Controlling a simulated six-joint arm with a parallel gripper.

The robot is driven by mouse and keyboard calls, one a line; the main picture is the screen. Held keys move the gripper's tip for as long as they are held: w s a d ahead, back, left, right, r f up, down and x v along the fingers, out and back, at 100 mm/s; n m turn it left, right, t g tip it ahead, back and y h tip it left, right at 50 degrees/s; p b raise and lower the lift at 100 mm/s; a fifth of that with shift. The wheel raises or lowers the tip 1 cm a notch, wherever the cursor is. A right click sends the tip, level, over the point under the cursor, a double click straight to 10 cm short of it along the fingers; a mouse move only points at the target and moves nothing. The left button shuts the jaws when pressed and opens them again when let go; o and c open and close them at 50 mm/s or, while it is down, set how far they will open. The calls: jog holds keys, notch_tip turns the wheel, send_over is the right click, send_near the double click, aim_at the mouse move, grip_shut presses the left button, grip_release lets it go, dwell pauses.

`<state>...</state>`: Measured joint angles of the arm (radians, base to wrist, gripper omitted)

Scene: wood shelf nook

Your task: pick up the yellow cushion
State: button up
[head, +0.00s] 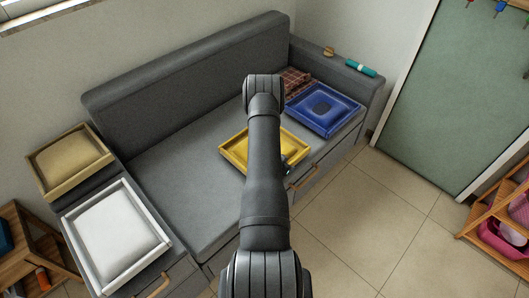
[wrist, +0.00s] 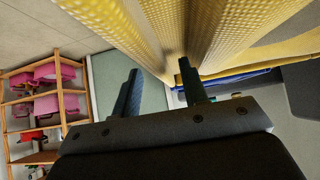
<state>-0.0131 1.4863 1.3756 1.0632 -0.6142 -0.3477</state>
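The yellow cushion (head: 236,152) lies on the front part of the grey sofa seat, with raised edges around a flatter middle. My arm hides its centre in the head view. In the wrist view the yellow cushion (wrist: 235,35) fills the top, very close, with its woven cloth showing. My gripper (wrist: 158,65) is open, its two dark fingers apart. The cushion's lower edge comes down to the gap between the fingers, near the right fingertip; I cannot tell whether they touch. In the head view my gripper is mostly hidden behind my arm at the cushion's right side.
A blue cushion (head: 322,108) and a plaid cloth (head: 293,80) lie at the sofa's right end. A white cushion (head: 115,240) and a beige cushion (head: 70,160) sit at the left. Drawer handles (head: 303,178) line the sofa front. The tiled floor (head: 385,215) is clear.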

grip_shut()
dwell(1.4)
